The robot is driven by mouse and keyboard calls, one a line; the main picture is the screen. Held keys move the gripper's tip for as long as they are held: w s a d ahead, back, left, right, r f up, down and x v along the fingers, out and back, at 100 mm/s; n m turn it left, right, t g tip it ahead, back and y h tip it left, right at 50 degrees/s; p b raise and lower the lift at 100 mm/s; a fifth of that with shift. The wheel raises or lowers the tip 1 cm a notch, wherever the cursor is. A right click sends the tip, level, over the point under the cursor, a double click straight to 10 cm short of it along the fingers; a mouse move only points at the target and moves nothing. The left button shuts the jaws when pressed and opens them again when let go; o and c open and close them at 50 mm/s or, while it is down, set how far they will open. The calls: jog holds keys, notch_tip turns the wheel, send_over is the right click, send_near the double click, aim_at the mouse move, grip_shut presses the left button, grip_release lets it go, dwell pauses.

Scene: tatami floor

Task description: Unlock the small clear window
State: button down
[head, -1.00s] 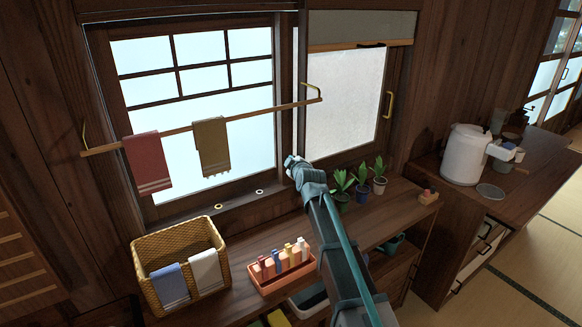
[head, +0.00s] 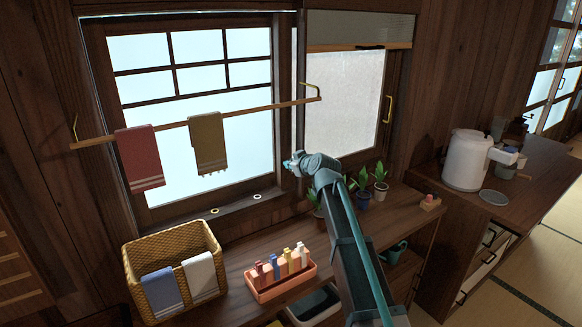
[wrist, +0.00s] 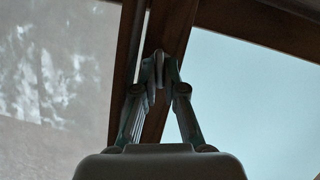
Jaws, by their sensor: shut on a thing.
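The clear window (head: 240,130) fills the left of the head view, with dark wooden bars across its upper part. The frosted window (head: 345,110) is to its right. A dark wooden upright stands between them. My gripper (head: 288,164) is at this upright, near the lower right of the clear window. In the wrist view my gripper's fingertips (wrist: 159,72) meet in front of the wooden upright (wrist: 172,30), shut on a small pale lock piece (wrist: 159,57). The fingers hide most of this piece, so I cannot tell which way it is turned.
A towel rail (head: 230,115) with a red towel (head: 140,158) and an olive towel (head: 208,143) crosses the clear window. Below are a wicker basket (head: 137,262), an orange bottle tray (head: 270,293) and potted plants (head: 380,180) close to my arm. A white pot (head: 466,160) stands right.

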dwell(0.3)
jog(key=c, duration=1.5)
grip_release()
jog(key=shift+c, duration=0.2)
jog(key=v, duration=1.2)
